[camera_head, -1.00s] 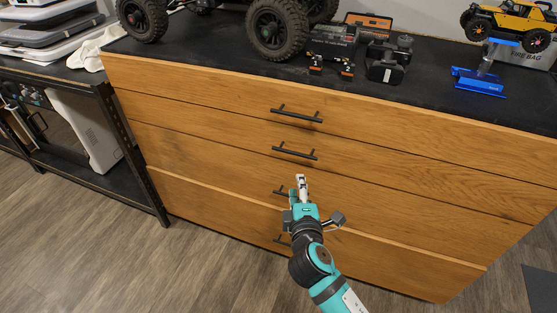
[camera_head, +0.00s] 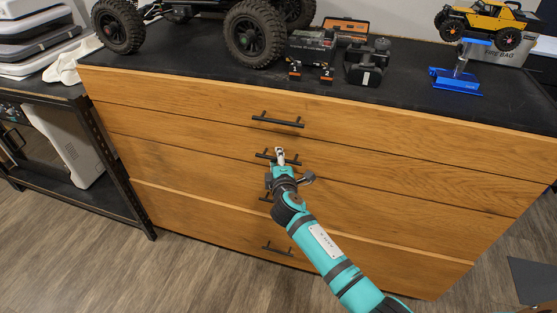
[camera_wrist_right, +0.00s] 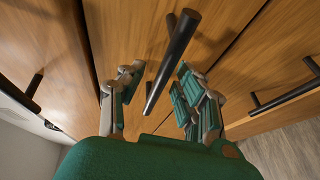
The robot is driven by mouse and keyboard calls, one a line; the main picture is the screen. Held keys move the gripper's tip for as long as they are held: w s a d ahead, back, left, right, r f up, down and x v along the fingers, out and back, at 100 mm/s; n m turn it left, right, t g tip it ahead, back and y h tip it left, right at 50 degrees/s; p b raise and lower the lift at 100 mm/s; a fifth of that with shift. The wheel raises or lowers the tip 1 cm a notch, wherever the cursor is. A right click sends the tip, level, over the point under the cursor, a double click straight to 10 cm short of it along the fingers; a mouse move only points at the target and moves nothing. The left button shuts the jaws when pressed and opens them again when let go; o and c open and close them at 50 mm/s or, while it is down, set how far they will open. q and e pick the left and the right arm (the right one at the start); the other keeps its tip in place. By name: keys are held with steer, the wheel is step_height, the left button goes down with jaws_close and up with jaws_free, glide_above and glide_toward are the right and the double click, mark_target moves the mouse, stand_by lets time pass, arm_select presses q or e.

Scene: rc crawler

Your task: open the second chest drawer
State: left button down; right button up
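The wooden chest (camera_head: 190,117) has several stacked drawers with black bar handles. The second drawer (camera_head: 380,172) looks shut, and its handle (camera_head: 265,154) is partly covered by my right gripper (camera_head: 280,155). In the right wrist view, this handle (camera_wrist_right: 172,62) runs lengthwise between the two fingers of the right gripper (camera_wrist_right: 155,100). The fingers are apart, with a gap on each side of the bar. The first drawer's handle (camera_head: 278,120) is above, and it shows at the left in the wrist view (camera_wrist_right: 33,88). My left gripper is not in view.
The black chest top (camera_head: 210,65) carries a large-wheeled crawler (camera_head: 255,35), a yellow car (camera_head: 485,20), a blue stand (camera_head: 455,82) and small boxes. A dark shelf rack (camera_head: 110,160) stands at the left. The third handle (camera_wrist_right: 285,97) is close to the gripper's right side.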

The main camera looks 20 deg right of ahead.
steer(key=shift+c, duration=0.2)
jaws_close()
stand_by(0.4)
